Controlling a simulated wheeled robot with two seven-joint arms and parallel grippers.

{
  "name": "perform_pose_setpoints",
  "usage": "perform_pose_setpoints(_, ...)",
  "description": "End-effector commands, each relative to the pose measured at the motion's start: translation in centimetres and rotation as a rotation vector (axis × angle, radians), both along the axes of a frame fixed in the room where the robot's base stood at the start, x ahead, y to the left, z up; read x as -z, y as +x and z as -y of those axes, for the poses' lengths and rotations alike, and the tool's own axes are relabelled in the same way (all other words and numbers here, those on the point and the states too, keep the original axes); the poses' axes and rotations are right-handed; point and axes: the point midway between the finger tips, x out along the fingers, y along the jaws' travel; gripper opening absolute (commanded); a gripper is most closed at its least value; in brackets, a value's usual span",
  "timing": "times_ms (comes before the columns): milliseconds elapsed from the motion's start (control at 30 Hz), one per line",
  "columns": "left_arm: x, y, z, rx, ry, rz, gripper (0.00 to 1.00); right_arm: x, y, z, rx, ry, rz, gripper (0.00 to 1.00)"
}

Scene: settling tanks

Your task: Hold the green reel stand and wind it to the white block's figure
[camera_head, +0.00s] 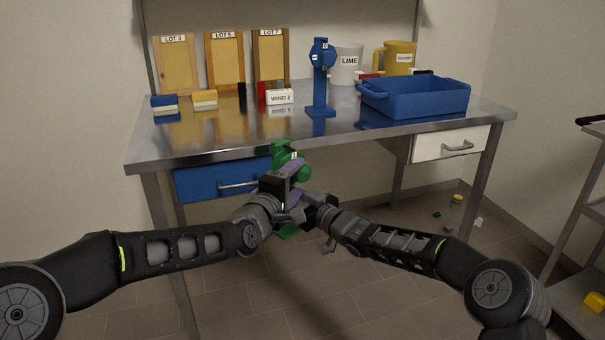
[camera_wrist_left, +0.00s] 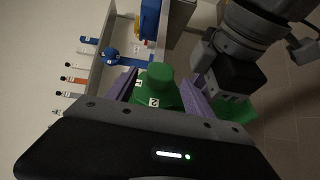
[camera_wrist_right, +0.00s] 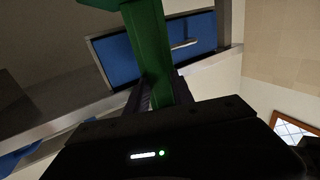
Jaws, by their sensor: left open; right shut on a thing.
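The green reel stand (camera_head: 283,151) is held in the air in front of the table. Its green post (camera_wrist_right: 148,50) rises between the fingers of my right gripper (camera_wrist_right: 162,92), which is shut on it. My left gripper (camera_head: 291,180) is open, its purple fingers on either side of the green reel with its round knob (camera_wrist_left: 160,73). I cannot tell whether the fingers touch it. White tags on the reel show a 2 and what looks like a 1 in the left wrist view. The white block (camera_head: 280,97) on the table reads "WIND 2".
A blue reel stand (camera_head: 320,85) stands upright on the table, left of a blue bin (camera_head: 418,100). Lot boards, small blocks, a LIME mug (camera_head: 347,66) and a yellow mug (camera_head: 399,57) stand behind. The table's front edge is just beyond the grippers.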

Motion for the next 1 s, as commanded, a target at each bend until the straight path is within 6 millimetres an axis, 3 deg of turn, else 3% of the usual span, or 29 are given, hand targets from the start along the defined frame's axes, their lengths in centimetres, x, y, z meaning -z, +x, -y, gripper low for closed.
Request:
perform_pose_setpoints(100,0.2,1.9,1.1,0.001,0.0,-0.001,0.61,-0.2,0.0,0.0,0.0,0.001,0.003,0.0)
perform_pose_setpoints(267,0.3,3.3,1.8,0.001,0.0,0.0,0.61,-0.2,0.0,0.0,0.0,0.002,0.002,0.0)
perform_pose_setpoints(633,0.3,3.7,2.0,0.0,0.001,0.0,0.61,-0.2,0.0,0.0,0.0,0.001,0.003,0.0)
perform_pose_setpoints(1000,0.3,3.7,2.0,0.0,0.001,0.0,0.31,-0.2,0.0,0.0,0.0,0.002,0.002,0.0)
